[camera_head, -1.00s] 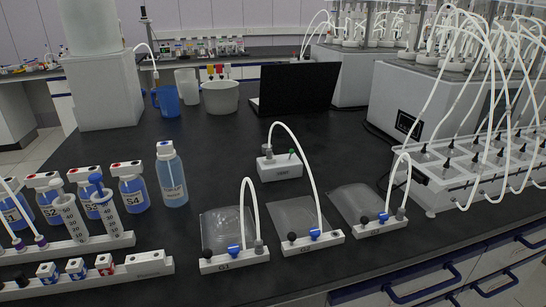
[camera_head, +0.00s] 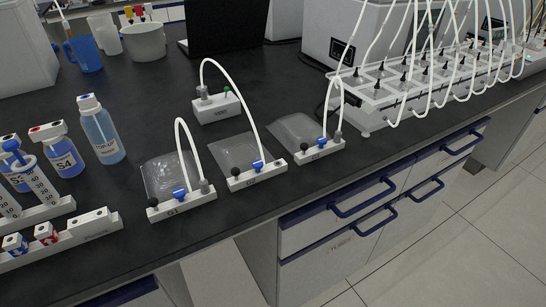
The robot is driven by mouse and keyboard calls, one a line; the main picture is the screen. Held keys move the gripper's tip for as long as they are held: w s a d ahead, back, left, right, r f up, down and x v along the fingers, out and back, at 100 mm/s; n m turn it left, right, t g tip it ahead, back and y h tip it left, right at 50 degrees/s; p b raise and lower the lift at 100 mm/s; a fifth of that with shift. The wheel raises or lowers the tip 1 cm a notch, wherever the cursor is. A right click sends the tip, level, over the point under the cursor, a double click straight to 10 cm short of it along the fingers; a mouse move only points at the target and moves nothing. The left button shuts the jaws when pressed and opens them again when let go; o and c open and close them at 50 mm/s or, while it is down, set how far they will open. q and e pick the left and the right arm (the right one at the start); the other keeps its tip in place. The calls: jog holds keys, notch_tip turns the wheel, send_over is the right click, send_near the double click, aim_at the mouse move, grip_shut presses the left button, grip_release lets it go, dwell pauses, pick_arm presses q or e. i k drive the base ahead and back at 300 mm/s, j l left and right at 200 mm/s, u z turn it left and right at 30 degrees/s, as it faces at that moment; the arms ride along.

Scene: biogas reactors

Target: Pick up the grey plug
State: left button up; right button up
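Several small grey plugs end white tubes, and I cannot tell which one the task means. One grey plug (camera_head: 203,92) stands upright on the left of a small white box (camera_head: 218,109); its tube arches to the G2 holder (camera_head: 259,177). Another stands at the right end of the G1 holder (camera_head: 182,207), joined by a tube loop to that holder's blue valve (camera_head: 179,193). A similar one is at the right of the third holder (camera_head: 320,154). Neither of my grippers is in view.
Clear bags lie behind the holders. A green-topped piece (camera_head: 226,89) stands on the white box. Bottles (camera_head: 100,132) and racks fill the left. A tubed reactor bank (camera_head: 430,80) stands right. Drawers with blue handles (camera_head: 365,198) are below the bench edge; floor is open at right.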

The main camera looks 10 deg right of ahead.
aim_at(203, 91)
jog(key=j+z, duration=0.2)
jog(key=z, duration=0.2)
jog(key=k+j+z, duration=0.15)
jog(key=z, duration=0.2)
jog(key=k+j+z, duration=0.1)
jog(key=z, duration=0.3)
jog(key=j, duration=0.1)
